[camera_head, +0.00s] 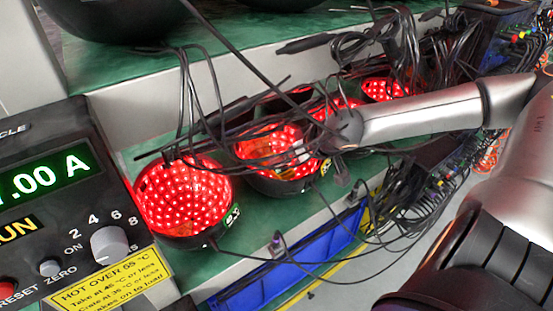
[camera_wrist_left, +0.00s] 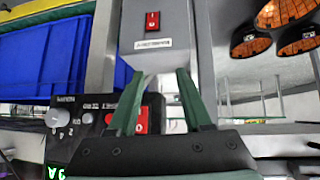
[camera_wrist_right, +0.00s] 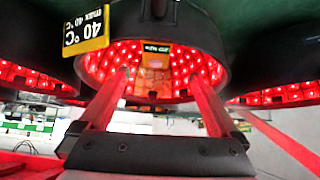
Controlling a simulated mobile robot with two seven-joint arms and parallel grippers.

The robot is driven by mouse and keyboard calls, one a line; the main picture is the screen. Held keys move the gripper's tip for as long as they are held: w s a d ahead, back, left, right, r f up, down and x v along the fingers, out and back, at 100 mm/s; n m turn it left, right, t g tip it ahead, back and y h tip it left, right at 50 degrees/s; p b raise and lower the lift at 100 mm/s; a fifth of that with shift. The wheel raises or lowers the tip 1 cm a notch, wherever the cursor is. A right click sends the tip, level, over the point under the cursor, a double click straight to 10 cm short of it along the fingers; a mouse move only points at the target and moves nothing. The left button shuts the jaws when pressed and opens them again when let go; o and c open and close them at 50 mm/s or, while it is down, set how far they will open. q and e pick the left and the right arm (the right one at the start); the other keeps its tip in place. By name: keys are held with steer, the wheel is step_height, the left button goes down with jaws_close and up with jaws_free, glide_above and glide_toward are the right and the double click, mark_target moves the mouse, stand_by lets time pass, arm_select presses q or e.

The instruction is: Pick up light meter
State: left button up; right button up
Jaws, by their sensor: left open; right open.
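I cannot make out a light meter for certain in any view. My right gripper (camera_wrist_right: 158,76) is open, its two fingers pointing at the mouth of a round black lamp (camera_wrist_right: 92,68) with lit red LEDs. An orange patch with a dark label (camera_wrist_right: 156,62) shows inside that lamp between the fingers; nothing is gripped. In the head view my right arm reaches in from the right over the row of red lamps, and cables hide part of its end. My left gripper (camera_wrist_left: 158,74) is open and empty, below a grey box with a red switch (camera_wrist_left: 152,20). It is not visible in the head view.
A red dome lamp (camera_head: 183,195) stands on the green shelf beside a black supply unit (camera_head: 60,205) with a lit green display. Loose black cables (camera_head: 400,195) hang around my right arm. A blue bin (camera_head: 290,272) lies below the shelf. Orange-lit lamps (camera_wrist_left: 284,12) show in the left wrist view.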

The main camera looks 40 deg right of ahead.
mark_target(282, 168)
steer(key=shift+b+x, duration=0.55)
steer(key=shift+x, duration=0.35)
steer(key=shift+w+d+f+b, duration=0.1)
steer(key=shift+w+f+b, duration=0.05)
steer(key=shift+f+b, duration=0.25)
steer(key=shift+w, duration=0.2)
steer(key=shift+w+d+f+b, duration=0.1)
steer(key=shift+w+f+b, duration=0.05)
steer(key=shift+f+b, duration=0.15)
steer(key=x, duration=0.1)
steer(key=b+x, duration=0.2)
steer(key=shift+d+f, duration=0.2)
steer(key=shift+d, duration=0.1)
steer(key=shift+w+f, duration=0.4)
steer(key=shift+w, duration=0.1)
arm_select(q)
steer(key=shift+w+d+f+m+h, duration=0.3)
steer(key=shift+w+d+f, duration=0.65)
steer(key=shift+d+f, duration=0.2)
